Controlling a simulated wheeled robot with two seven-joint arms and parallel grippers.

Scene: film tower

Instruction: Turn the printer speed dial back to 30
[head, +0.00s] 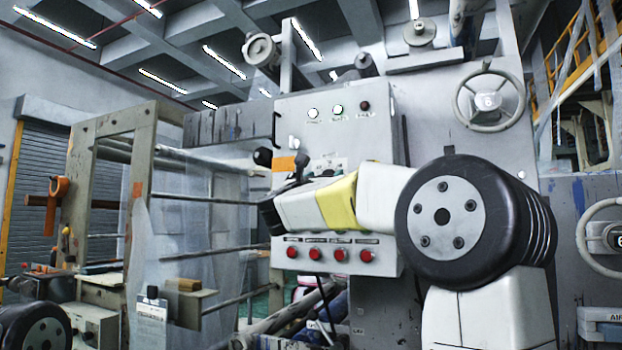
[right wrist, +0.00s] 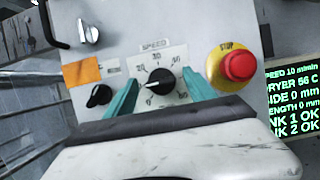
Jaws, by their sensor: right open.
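The speed dial (right wrist: 160,82) is a black knob under the label SPEED on a light grey panel in the right wrist view. Its pale mark points left, near the 10 side of the scale, with 30 at the top. My right gripper (right wrist: 160,77) is open, its teal fingers on either side of the dial. I cannot tell whether they touch it. In the head view my right arm crosses in front of the control panel (head: 375,128) and hides the dial. A screen (right wrist: 291,97) reads SPEED 10 m/min. My left gripper is out of view.
A red stop button (right wrist: 238,66) on a yellow ring is close to the right finger. A smaller black knob (right wrist: 98,95) and an orange label (right wrist: 82,72) are to the left. Red buttons (head: 340,254) line the panel's lower part. A handwheel (head: 489,101) is at upper right.

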